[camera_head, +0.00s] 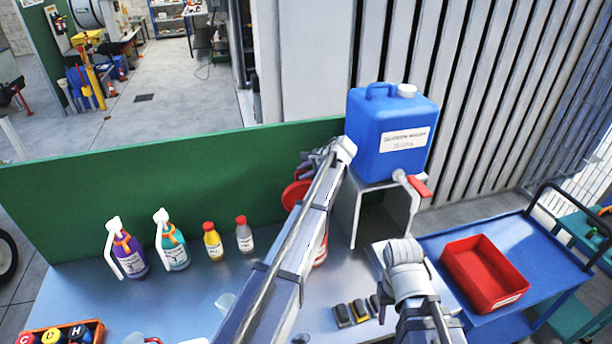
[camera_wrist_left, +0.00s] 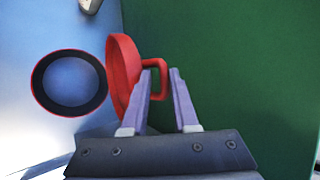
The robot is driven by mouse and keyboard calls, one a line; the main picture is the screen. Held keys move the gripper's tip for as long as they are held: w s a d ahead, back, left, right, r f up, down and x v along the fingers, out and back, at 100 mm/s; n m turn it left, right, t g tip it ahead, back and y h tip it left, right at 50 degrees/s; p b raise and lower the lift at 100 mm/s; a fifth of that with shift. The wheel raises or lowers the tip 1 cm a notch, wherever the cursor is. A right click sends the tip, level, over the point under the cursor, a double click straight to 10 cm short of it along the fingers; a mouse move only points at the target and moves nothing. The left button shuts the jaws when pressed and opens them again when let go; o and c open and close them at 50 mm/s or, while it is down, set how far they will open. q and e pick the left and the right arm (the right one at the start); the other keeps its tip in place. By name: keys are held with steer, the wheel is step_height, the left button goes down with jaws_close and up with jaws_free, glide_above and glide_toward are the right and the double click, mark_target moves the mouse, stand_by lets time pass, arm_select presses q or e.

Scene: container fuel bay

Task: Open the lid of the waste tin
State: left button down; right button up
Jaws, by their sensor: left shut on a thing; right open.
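The waste tin shows in the left wrist view as a round opening (camera_wrist_left: 69,83) with a dark, red-edged rim. In the head view a red-and-white part of the tin (camera_head: 321,250) shows beside my left arm, which hides the rest. The red lid (camera_wrist_left: 122,75) stands steeply tilted beside the opening and does not cover it. It also shows in the head view (camera_head: 294,194). My left gripper (camera_wrist_left: 161,75) is shut on the lid's red handle (camera_wrist_left: 158,76). My right gripper (camera_head: 378,258) is open over the bench, its fingers mostly hidden by the wrist.
A blue canister (camera_head: 385,135) with a red-handled tap stands on a grey stand right of my left arm. A green panel (camera_head: 150,175) backs the bench. Several bottles (camera_head: 172,240) stand at left. A red tray (camera_head: 484,272) sits on a blue cart at right.

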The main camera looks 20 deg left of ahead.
arm_select(q)
steer(key=shift+w+a+f, duration=0.4)
steer(key=shift+f, duration=0.2)
steer(key=shift+s+r, duration=0.1)
arm_select(e)
steer(key=shift+w+a+f, duration=0.2)
steer(key=shift+w+f, duration=0.05)
steer(key=shift+w, duration=0.1)
arm_select(q)
steer(key=shift+d, duration=0.1)
steer(key=c, duration=0.9)
jaws_free()
steer(key=shift+r, duration=0.1)
arm_select(e)
steer(key=shift+r, duration=0.15)
